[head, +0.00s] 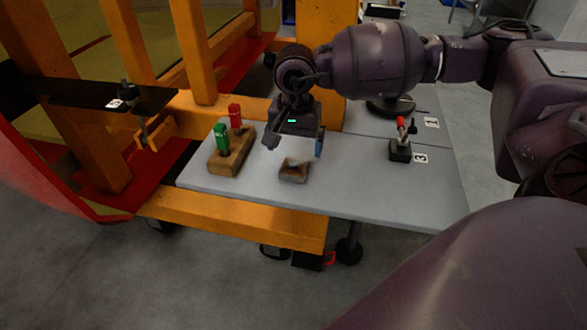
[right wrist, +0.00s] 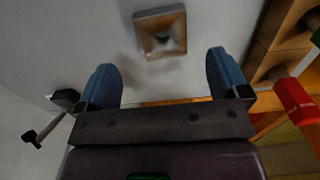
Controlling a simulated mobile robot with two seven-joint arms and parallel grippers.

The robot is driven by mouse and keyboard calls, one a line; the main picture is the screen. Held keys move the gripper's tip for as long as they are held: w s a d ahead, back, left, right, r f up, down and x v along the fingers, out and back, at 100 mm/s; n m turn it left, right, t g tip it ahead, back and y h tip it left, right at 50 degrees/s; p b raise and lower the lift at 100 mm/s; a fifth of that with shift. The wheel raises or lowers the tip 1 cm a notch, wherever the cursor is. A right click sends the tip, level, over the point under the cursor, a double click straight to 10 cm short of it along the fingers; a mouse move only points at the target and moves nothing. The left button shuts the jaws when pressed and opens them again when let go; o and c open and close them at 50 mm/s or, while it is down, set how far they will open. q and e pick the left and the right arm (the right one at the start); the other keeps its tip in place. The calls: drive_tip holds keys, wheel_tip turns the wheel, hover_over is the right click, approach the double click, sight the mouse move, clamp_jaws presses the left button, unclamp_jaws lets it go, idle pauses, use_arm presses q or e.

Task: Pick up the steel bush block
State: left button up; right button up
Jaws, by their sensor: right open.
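The steel bush block (head: 293,174) is a small brown block with a greyish top, lying on the light grey table. In the right wrist view it shows as a square brown block (right wrist: 146,21) with a grey recessed middle, beyond the fingertips and roughly centred between them. My right gripper (head: 295,145) is open above the block and points down at it. In the right wrist view its two blue fingers (right wrist: 161,65) are wide apart with nothing between them. The block appears apart from both fingers. My left gripper is in neither view.
A wooden holder (head: 226,162) with a green-topped piece (head: 221,137) and a red-topped piece (head: 235,116) stands left of the block. A black stand (head: 400,151) with a red tip is at right. The grey table (head: 375,195) is clear in front. An orange frame (head: 235,220) borders it.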

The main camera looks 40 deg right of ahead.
sight(294, 164)
drive_tip(key=shift+w+f, duration=0.15)
drive_tip(key=shift+f, duration=3.05)
drive_tip(key=shift+r, duration=0.1)
drive_tip(key=c, duration=1.3)
